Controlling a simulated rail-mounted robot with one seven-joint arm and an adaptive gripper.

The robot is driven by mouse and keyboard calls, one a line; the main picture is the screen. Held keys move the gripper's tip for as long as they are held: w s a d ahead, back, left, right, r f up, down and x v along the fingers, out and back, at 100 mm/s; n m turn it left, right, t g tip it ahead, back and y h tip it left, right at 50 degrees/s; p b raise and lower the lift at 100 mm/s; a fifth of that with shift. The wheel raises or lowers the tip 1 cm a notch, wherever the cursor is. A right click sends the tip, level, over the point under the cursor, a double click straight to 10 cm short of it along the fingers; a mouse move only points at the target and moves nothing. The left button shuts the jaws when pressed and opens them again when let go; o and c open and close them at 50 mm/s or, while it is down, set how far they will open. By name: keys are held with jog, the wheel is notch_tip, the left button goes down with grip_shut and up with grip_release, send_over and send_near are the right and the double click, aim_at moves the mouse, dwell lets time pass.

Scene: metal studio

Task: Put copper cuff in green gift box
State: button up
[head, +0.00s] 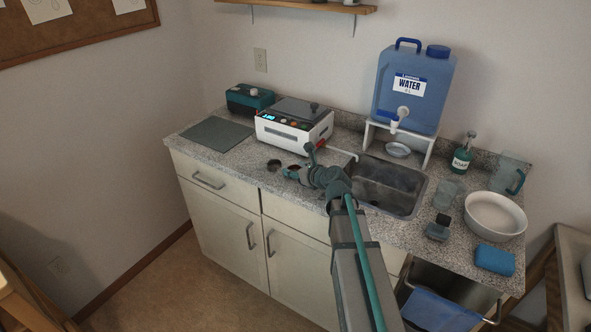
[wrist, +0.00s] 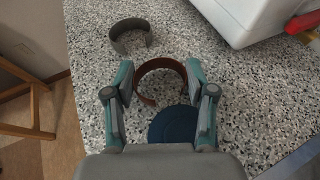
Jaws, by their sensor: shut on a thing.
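The copper cuff (wrist: 161,64), a brown open band, stands on the speckled counter in the wrist view. My gripper (wrist: 161,78) is shut on it, with one finger at each side. In the head view my gripper (head: 292,172) is low over the counter's front edge, with a bit of the cuff showing beside it. A small dark grey-green box (head: 437,231) with a raised lid stands at the right of the counter. It may be the gift box; its colour is hard to tell.
A grey cuff (wrist: 132,36) and a dark blue disc (wrist: 171,124) lie close to my gripper. A white machine (head: 292,128) stands behind it. The sink (head: 388,186), a glass (head: 447,194), a white bowl (head: 494,214) and a blue sponge (head: 494,259) are to the right.

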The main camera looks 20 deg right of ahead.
jog(key=shift+f, duration=0.2)
jog(key=o, duration=1)
jog(key=shift+r, duration=0.15)
jog(key=shift+s+r, duration=0.1)
jog(key=b+v, duration=0.1)
jog(key=v, duration=0.9)
jog(key=shift+s+d+r, duration=0.1)
jog(key=shift+s+r, duration=0.05)
jog(key=shift+s, duration=0.2)
jog(key=shift+s+d+r, duration=0.2)
jog(key=shift+s, duration=0.2)
jog(key=c, duration=0.9)
